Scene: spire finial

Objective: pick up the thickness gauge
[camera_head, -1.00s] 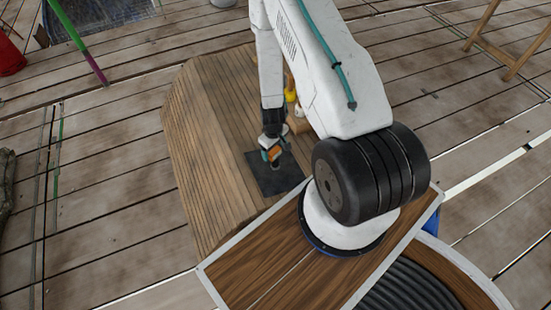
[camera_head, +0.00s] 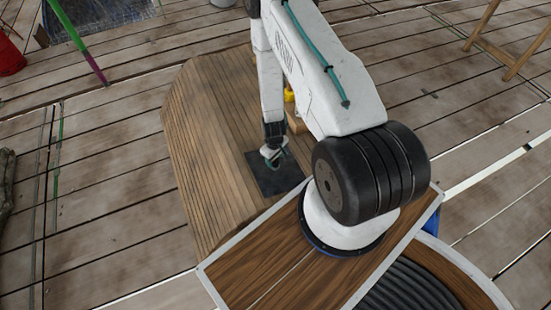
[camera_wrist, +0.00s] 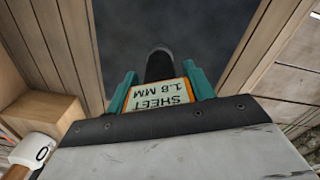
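The thickness gauge (camera_wrist: 155,96) shows in the wrist view as a pale block with an orange edge, marked "SHEET 1.8 MM". A dark round part (camera_wrist: 159,65) extends beyond it. My gripper (camera_wrist: 161,78) has teal fingers, one on each side of the gauge and close against its edges; I cannot tell whether they press on it. In the head view my gripper (camera_head: 276,157) is low over a dark square mat (camera_head: 268,183) and largely hides the gauge.
The mat lies on a slatted wooden surface (camera_head: 205,150). A wooden block (camera_wrist: 48,110) and a white thing marked "0" (camera_wrist: 38,150) are at the left of the wrist view. In the head view a small yellow object (camera_head: 289,95) stands behind my gripper.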

